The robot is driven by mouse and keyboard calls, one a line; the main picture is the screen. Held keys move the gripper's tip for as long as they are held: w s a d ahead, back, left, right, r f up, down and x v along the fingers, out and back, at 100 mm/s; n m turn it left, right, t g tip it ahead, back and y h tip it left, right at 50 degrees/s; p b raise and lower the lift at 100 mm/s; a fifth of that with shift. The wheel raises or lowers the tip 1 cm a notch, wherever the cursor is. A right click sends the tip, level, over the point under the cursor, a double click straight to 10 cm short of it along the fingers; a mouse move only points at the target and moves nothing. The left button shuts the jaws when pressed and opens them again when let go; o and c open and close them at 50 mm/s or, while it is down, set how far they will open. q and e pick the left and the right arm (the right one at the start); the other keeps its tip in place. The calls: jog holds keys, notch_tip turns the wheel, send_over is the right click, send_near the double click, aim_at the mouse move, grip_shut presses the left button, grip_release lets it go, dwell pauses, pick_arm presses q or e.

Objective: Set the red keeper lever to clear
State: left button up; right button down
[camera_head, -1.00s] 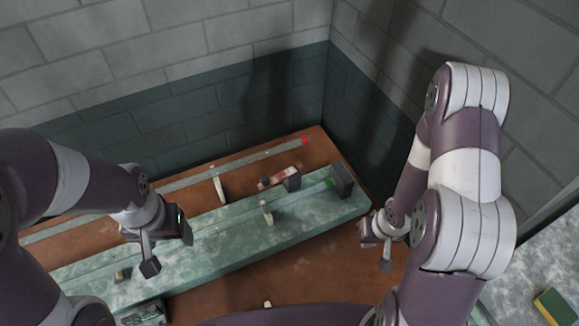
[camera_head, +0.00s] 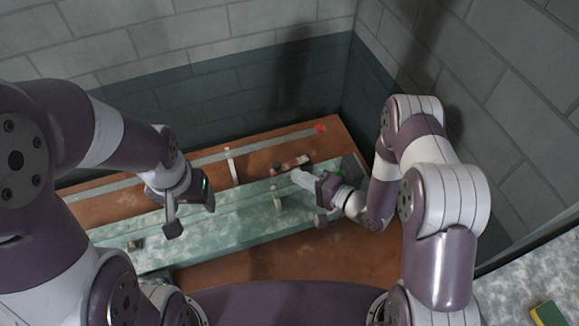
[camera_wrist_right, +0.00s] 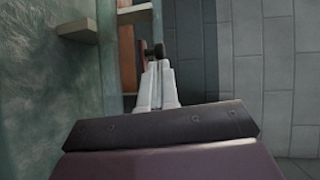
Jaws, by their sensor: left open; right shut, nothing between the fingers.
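A small red piece with pale patches (camera_head: 293,162), which looks like the keeper lever, lies beyond the green bench. A dark knob (camera_head: 277,167) is at its left end. Its setting cannot be read. My right gripper (camera_head: 298,175) is shut and empty, its pale fingers pointing left just in front of the red piece. In the right wrist view the closed fingers (camera_wrist_right: 156,65) point at a dark knob (camera_wrist_right: 156,50) beside a red strip (camera_wrist_right: 142,66); contact cannot be told. My left gripper (camera_head: 191,211) is open and empty above the bench's left part.
The pale green bench (camera_head: 240,226) runs across a brown surface (camera_head: 250,260). A red-ended grey rail (camera_head: 270,142) lies behind. Block walls close the back and right. A yellow-green sponge (camera_head: 548,314) lies lower right.

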aim_at(280, 166)
jog(key=p+x, duration=0.1)
jog(key=x, duration=0.1)
jog(key=shift+w+a, duration=0.2)
jog(key=shift+a, duration=0.1)
jog(key=shift+w+a+f, duration=0.25)
jog(key=shift+w+a, duration=0.15)
jog(key=shift+w, duration=0.05)
pick_arm(q)
jog(key=shift+d+r, duration=0.1)
jog(key=shift+r, duration=0.75)
pick_arm(e)
jog(key=shift+w+a+f+b, duration=0.3)
jog(key=shift+w+a+b, duration=0.1)
jog(key=shift+a+b, duration=0.2)
jog(key=shift+w+r+b, duration=0.1)
jog(key=shift+r+b, duration=0.05)
jog(key=shift+b, duration=0.2)
jog(key=shift+d+r, duration=0.1)
jog(key=shift+r, duration=0.15)
pick_arm(q)
jog(key=shift+s+d+f, duration=0.2)
jog(key=shift+d+f, duration=0.05)
jog(key=shift+f, duration=0.5)
jog(key=shift+s+d, duration=0.1)
